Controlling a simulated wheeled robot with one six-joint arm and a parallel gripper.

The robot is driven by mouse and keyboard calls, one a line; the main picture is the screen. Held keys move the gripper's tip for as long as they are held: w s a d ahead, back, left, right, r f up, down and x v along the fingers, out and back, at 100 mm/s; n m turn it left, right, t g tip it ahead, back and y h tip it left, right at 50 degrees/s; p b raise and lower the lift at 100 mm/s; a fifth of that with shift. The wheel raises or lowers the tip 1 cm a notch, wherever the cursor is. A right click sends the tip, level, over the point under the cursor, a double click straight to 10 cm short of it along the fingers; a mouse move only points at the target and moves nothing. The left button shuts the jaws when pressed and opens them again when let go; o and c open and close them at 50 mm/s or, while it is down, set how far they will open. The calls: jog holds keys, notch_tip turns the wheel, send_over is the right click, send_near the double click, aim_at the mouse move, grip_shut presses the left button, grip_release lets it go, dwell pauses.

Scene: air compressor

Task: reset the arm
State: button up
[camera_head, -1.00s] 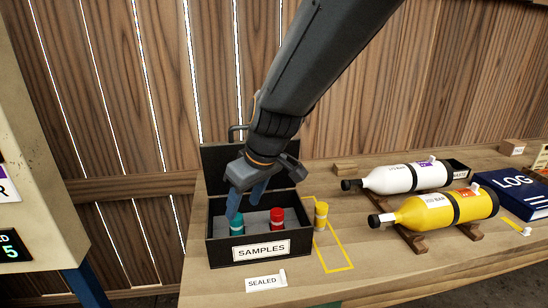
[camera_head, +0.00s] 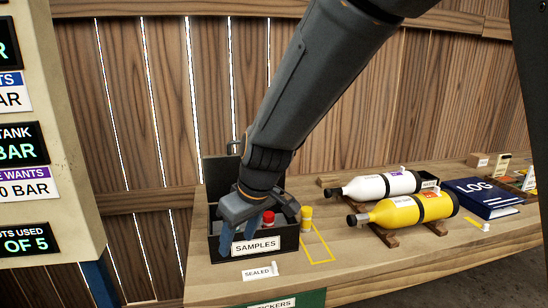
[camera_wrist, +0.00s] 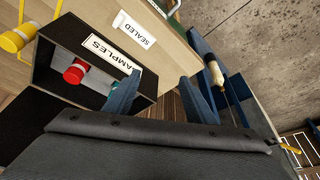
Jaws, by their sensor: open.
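My gripper (camera_head: 238,234) is at the black SAMPLES box (camera_head: 288,242) on the wooden bench, its blue fingers apart over the box's left part. In the wrist view, my gripper (camera_wrist: 160,88) shows a gap between its fingers and nothing held there. A red-capped vial (camera_head: 268,218) stands in the box, just right of my fingers; it also shows in the wrist view (camera_wrist: 75,72). A sliver of teal (camera_wrist: 115,87) shows behind one finger, and the rest of that vial is hidden.
A SEALED label (camera_head: 258,272) lies in front of the box. White (camera_head: 375,186) and yellow (camera_head: 410,209) cylinders rest on wooden cradles to the right, near a blue LOG book (camera_head: 484,196). A panel with displays (camera_head: 25,150) stands at left. The box's raised lid is behind my gripper.

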jog(key=s+d+f+m+h, duration=0.1)
jog(key=s+d+f+m, duration=0.1)
jog(key=d, duration=0.7)
jog(key=s+d+f+m+g+h, duration=0.1)
jog(key=s+d+f+m, duration=0.1)
jog(key=s+d+m, duration=0.2)
jog(key=s+d+f+m+g+h, duration=0.1)
jog(key=s+d+m, duration=0.3)
jog(key=s+d, duration=0.4)
jog(key=d+f, duration=0.1)
jog(key=d, duration=0.5)
jog(key=shift+d, duration=0.4)
jog(key=shift+w, duration=0.1)
